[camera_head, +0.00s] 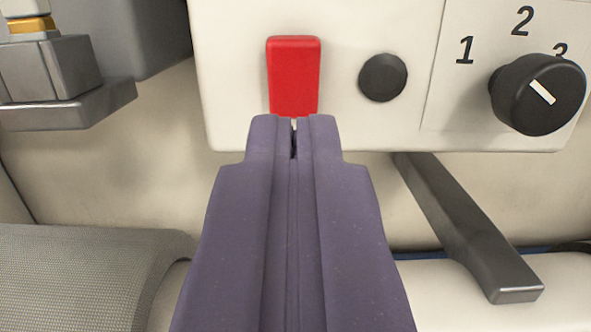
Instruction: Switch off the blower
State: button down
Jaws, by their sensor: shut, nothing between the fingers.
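A cream control panel (232,62) fills the upper middle of the view. On it is a red rectangular rocker or button (293,72), with no readable label. To its right is a round black button (383,77). Further right is a black rotary knob (537,95) with a white pointer line and the numbers 1, 2 and 3 around it. My purple gripper (294,122) is shut and empty. Its tips overlap the red part's lower edge in the picture and hide it; I cannot tell whether they touch. No part is visibly marked as the blower switch.
A dark grey lever (470,230) sticks out below the panel at right. A grey metal fitting (55,80) with a brass-coloured part sits at upper left. A grey textured rounded surface (85,285) lies at lower left. Pale wall (130,180) shows between them.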

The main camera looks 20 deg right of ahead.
jog(key=v, duration=1)
jog(key=shift+f, duration=0.25)
jog(key=shift+b, duration=0.3)
